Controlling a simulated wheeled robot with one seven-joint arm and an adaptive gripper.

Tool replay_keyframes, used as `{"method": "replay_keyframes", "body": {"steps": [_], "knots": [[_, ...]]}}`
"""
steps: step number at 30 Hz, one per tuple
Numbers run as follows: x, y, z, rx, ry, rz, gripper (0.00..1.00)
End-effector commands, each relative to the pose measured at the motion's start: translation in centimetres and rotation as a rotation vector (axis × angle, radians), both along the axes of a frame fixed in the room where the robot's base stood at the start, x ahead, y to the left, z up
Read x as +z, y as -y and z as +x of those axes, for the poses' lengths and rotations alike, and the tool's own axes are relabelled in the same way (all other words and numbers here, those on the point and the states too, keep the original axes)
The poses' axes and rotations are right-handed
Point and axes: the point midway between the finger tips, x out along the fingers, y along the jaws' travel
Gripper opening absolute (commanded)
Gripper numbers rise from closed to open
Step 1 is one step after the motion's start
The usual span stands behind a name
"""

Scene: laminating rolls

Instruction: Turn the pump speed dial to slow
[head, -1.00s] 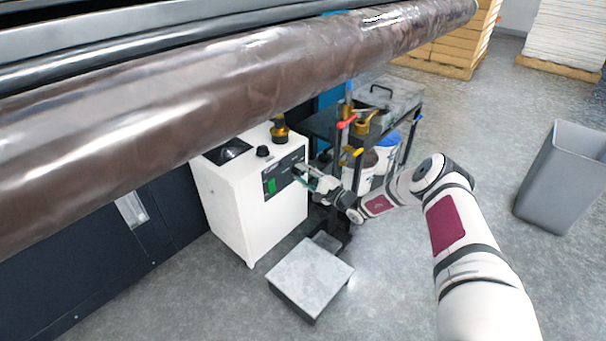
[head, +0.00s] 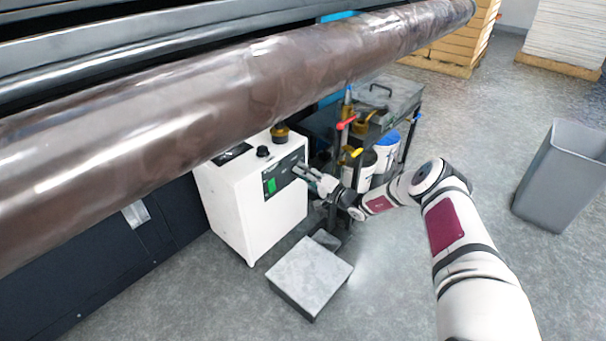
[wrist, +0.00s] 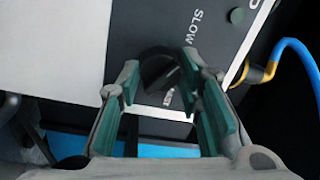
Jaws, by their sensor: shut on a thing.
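The pump unit is a white cabinet (head: 250,205) with a dark control panel (head: 280,175) on its front, left of my gripper in the head view. The pump speed dial (wrist: 160,68) is a black round knob on that panel in the wrist view. The word SLOW (wrist: 197,28) is printed beside it, and other lettering is partly covered. A light mark shows on the dial near the right finger. My gripper (wrist: 160,82) has its green-padded fingers on either side of the dial, shut on it. In the head view my gripper (head: 308,175) reaches the panel, and the dial is hidden there.
A large brown roll (head: 220,90) spans above the cabinet. A dark cart (head: 400,100) with valves and buckets stands right of it. A low grey platform (head: 309,275) lies on the floor in front. A blue hose (wrist: 295,60) with a brass fitting is beside the panel.

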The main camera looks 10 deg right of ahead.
Motion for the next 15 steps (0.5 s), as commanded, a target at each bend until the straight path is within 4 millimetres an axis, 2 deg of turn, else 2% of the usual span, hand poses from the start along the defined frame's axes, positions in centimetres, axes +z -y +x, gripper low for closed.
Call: {"method": "replay_keyframes", "body": {"steps": [12, 13, 15], "knots": [[-0.08, -0.1, 0.0, 0.001, 0.002, -0.006, 0.05], [-0.08, -0.1, 0.01, 0.001, 0.002, -0.006, 0.4], [-0.07, -0.09, 0.0, 0.001, 0.002, -0.006, 0.53]]}}
